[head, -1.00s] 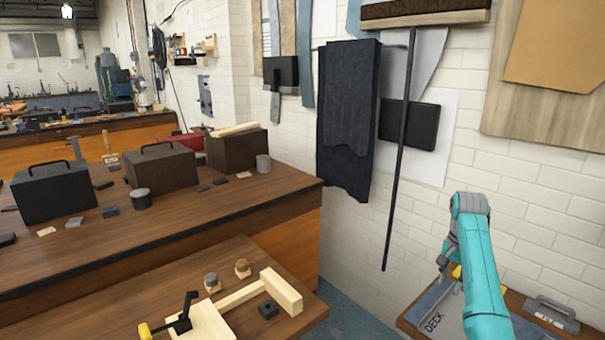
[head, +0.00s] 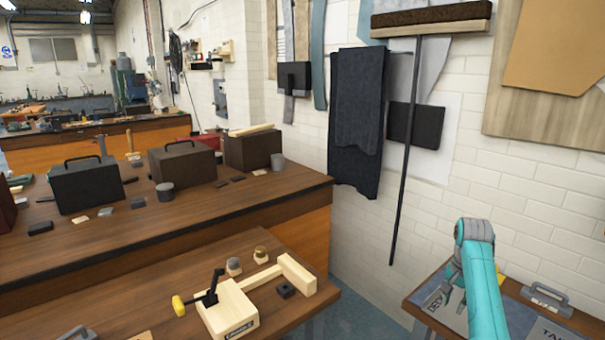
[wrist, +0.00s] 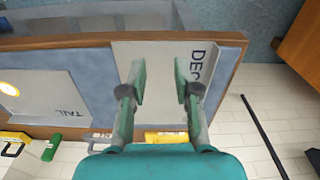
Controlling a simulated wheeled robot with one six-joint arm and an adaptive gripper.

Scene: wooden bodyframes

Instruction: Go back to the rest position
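My gripper (wrist: 160,82) hangs over a side table with its two fingers apart. Nothing shows between them but the pale board marked DECK (wrist: 155,62) below. The side table (head: 420,312) stands against the white brick wall. A blue-grey mat (wrist: 95,62) and a pale panel marked TAIL (wrist: 42,92) also lie on it in the wrist view.
A wooden clamp fixture (head: 232,308) sits on the front bench (head: 150,300). A broom (head: 403,160) hangs on the wall. A floor gap separates bench and side table.

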